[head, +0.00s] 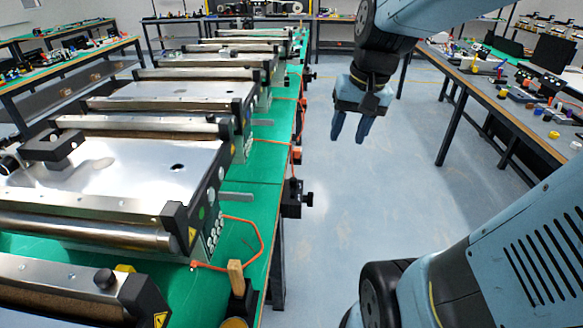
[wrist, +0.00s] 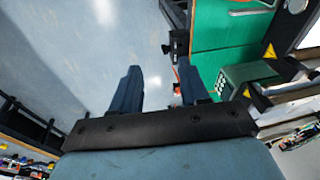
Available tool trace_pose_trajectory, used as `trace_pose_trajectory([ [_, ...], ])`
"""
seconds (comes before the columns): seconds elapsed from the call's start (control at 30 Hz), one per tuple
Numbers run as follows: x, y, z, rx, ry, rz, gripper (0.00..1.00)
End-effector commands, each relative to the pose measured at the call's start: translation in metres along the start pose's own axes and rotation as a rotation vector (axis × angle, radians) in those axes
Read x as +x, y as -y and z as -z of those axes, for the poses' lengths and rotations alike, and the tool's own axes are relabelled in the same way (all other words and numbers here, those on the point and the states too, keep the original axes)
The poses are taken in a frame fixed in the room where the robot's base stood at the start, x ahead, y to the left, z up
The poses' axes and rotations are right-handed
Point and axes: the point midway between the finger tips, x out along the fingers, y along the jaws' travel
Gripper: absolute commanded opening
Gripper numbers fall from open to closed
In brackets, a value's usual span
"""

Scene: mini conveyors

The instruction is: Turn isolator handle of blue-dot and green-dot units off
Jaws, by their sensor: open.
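Several mini conveyor units stand in a row along the green bench (head: 265,165) in the head view. The nearest full unit (head: 120,180) has a control panel with round buttons (head: 213,235) on its end, and a small green dot (head: 201,213) seems to show there. I cannot make out a blue dot. Handle positions are too small to tell. My gripper (head: 349,130) is open and empty above the aisle, right of the bench; its fingers also show in the wrist view (wrist: 162,85).
Orange cables (head: 258,236) run along the bench edge. A wooden-handled tool (head: 236,278) stands at the near bench corner. The floor aisle (head: 340,220) is clear. A cluttered workbench (head: 510,105) stands at the right. The wrist view shows the green bench (wrist: 222,45) and a control panel (wrist: 243,76).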

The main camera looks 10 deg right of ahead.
Motion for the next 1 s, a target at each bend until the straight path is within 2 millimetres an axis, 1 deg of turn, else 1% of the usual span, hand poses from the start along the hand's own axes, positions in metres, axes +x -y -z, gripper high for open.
trace_pose_trajectory([
  [0.03, 0.010, -0.002, 0.007, 0.035, 0.042, 0.008, 0.45],
  [0.1, 0.021, -0.003, 0.017, 0.083, 0.091, 0.025, 0.45],
  [0.27, 0.049, -0.008, 0.036, 0.193, 0.205, 0.069, 0.45],
  [0.5, 0.094, -0.022, 0.063, 0.367, 0.368, 0.149, 0.45],
  [0.77, 0.146, -0.040, 0.088, 0.560, 0.540, 0.259, 0.45],
  [1.0, 0.197, -0.061, 0.106, 0.742, 0.688, 0.380, 0.45],
])
